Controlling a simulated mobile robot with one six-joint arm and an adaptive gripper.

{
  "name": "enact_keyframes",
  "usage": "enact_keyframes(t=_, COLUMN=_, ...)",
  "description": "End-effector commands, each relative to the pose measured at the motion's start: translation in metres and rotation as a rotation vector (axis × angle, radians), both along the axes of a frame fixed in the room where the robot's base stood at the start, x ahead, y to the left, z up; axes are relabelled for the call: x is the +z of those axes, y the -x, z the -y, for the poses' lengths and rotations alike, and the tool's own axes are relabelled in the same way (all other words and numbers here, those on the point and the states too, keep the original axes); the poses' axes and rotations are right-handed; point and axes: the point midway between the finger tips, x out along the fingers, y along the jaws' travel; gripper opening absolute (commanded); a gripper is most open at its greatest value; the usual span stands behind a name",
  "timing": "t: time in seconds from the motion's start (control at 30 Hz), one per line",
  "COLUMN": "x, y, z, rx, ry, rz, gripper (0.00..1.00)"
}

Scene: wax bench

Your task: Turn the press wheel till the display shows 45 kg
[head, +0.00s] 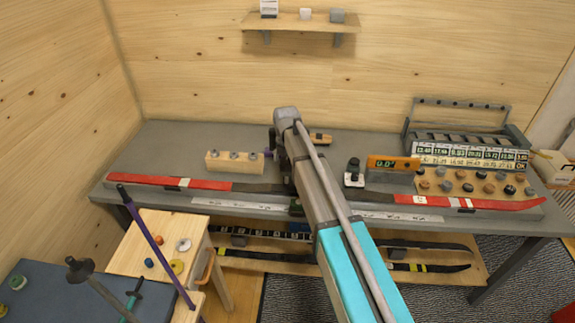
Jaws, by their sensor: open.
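The orange display box (393,163) stands on the bench right of my arm. Its small dark screen seems to read 0.0, with a unit too small to tell. I cannot make out the press wheel for certain; my arm covers the middle of the bench. My gripper (272,142) shows only partly at the far end of the arm, above the back middle of the bench. It is open, and its fingertips are mostly hidden. I see nothing held in it. A small purple part (268,153) shows beside it, and I cannot tell what it belongs to.
Red skis (470,202) lie along the front of the grey bench (160,150). A wooden block (234,162) stands left, and a white-based black device (354,172) right of my arm. A knob tray (470,185) and a label rack (470,155) fill the right end. The back left is clear.

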Motion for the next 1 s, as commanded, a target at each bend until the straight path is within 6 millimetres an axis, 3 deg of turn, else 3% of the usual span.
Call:
enact_keyframes(t=0.3, x=-0.0005, y=-0.0001, z=0.0, rx=0.0, ry=0.0, rz=0.0, gripper=1.0)
enact_keyframes(t=0.7, x=-0.0006, y=0.0, z=0.0002, rx=0.0, ry=0.0, rz=0.0, gripper=0.28)
enact_keyframes(t=0.73, x=-0.0006, y=0.0003, z=0.007, rx=-0.004, ry=0.0, rz=0.0, gripper=0.24)
enact_keyframes(t=1.0, x=-0.0006, y=0.0, z=0.0014, rx=-0.02, ry=0.002, rz=-0.001, gripper=0.24)
